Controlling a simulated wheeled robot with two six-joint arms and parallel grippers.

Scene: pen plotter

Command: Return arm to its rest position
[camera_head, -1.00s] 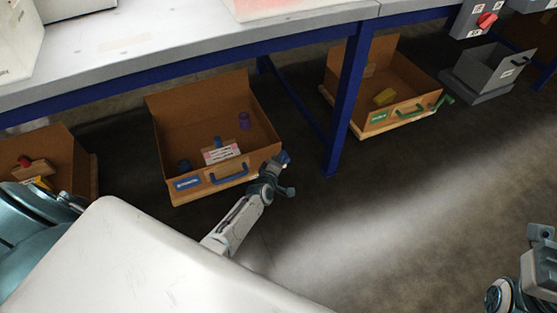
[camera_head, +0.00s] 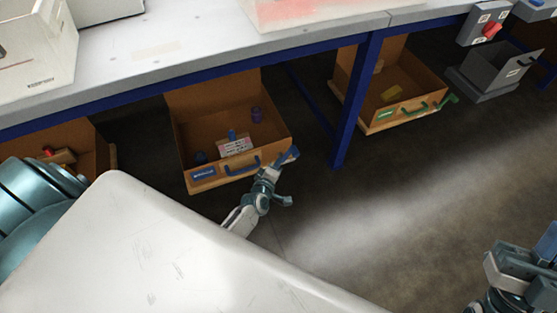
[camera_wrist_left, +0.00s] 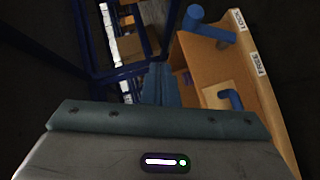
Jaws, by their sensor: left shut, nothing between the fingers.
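My left gripper (camera_head: 289,157) is shut and empty, just in front of the right front corner of a brown open drawer (camera_head: 270,120) with a blue handle (camera_head: 243,168). I cannot tell from the head view whether it touches the drawer. In the left wrist view its blue fingers (camera_wrist_left: 160,84) are together with nothing between them. The drawer's brown side (camera_wrist_left: 262,110) and a blue handle (camera_wrist_left: 211,27) show to their right. My right gripper (camera_head: 530,262) is at the lower right edge, partly cut off, and its jaws are unclear.
The blue-framed bench (camera_head: 200,50) stands above the drawers, with a blue leg (camera_head: 356,105) right of my left gripper. A green-handled drawer (camera_head: 425,85) and a grey bin (camera_head: 492,73) are farther right. The floor (camera_head: 390,200) in front is clear.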

